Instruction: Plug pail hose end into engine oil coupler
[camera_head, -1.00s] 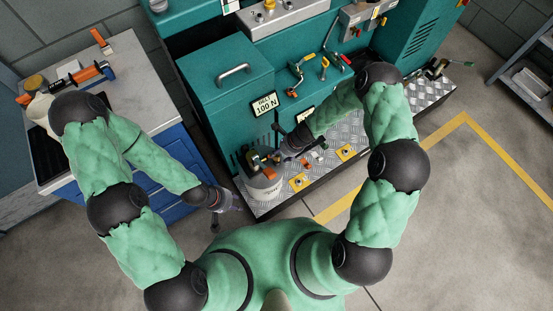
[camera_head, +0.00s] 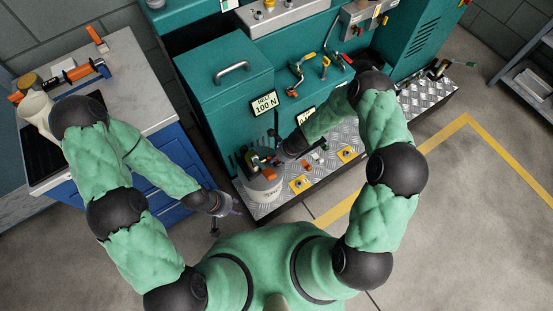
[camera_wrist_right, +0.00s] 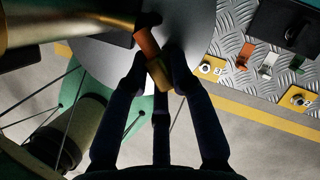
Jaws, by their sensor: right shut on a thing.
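Yellow plates with round metal fittings (camera_wrist_right: 207,68) (camera_wrist_right: 298,98) lie on the step right of the pail; I cannot tell which fitting is the engine oil coupler. My left gripper (camera_head: 228,206) hangs left of the pail, apart from it; its jaws are too small to judge.
The teal machine (camera_head: 225,85) rises behind the step (camera_head: 320,165). A grey-topped bench (camera_head: 130,85) with a jug (camera_head: 36,110) stands left. A large brass cylinder (camera_wrist_right: 65,22) fills the wrist view's upper left. Floor at right is clear around the yellow line.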

